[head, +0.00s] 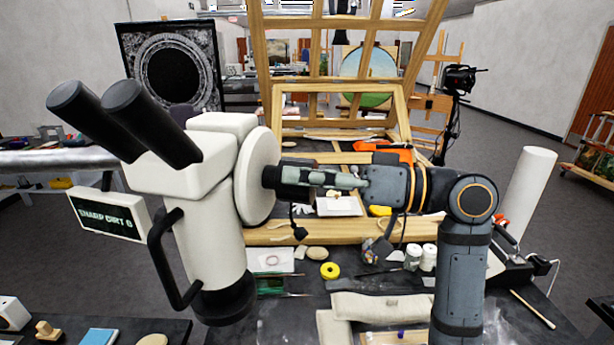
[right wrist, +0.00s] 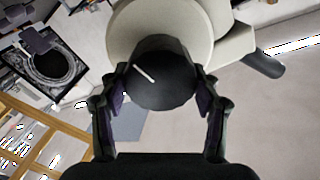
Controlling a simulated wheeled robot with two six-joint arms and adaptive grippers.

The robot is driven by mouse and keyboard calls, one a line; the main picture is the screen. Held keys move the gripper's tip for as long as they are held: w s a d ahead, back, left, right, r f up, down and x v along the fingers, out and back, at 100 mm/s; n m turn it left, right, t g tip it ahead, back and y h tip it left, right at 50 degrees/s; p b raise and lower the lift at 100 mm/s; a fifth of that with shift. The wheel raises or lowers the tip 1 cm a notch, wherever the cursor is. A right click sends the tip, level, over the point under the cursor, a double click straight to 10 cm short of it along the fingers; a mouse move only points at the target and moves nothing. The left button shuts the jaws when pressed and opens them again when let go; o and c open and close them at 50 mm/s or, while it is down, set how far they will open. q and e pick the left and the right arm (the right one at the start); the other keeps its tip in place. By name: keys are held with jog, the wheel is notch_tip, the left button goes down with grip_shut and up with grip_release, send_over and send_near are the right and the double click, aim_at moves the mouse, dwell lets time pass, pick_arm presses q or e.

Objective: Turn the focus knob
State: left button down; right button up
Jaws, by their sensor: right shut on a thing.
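The white microscope (head: 200,190) stands at the left of the head view, with two black eyepieces (head: 125,120) and a dark lower lens. A round white disc on its right side carries the black focus knob (head: 270,177). In the right wrist view the knob (right wrist: 163,80) shows as a dark cylinder with a white line pointing to its upper left. My right gripper (head: 285,178) reaches in from the right and is shut on the knob, with one finger on each side (right wrist: 160,90). My left gripper is not in view.
A small display (head: 108,215) reading "SHARP CRT 0", its text partly unclear, hangs at the microscope's left. The workbench below holds yellow tape (head: 330,270), jars (head: 421,257) and a padded cushion (head: 385,305). A wooden easel (head: 340,90) stands behind.

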jog(key=o, duration=1.2)
jog(key=shift+c, duration=0.2)
jog(key=shift+d, duration=0.1)
jog(key=v, duration=1.2)
jog(key=shift+f, duration=0.1)
dwell(0.6)
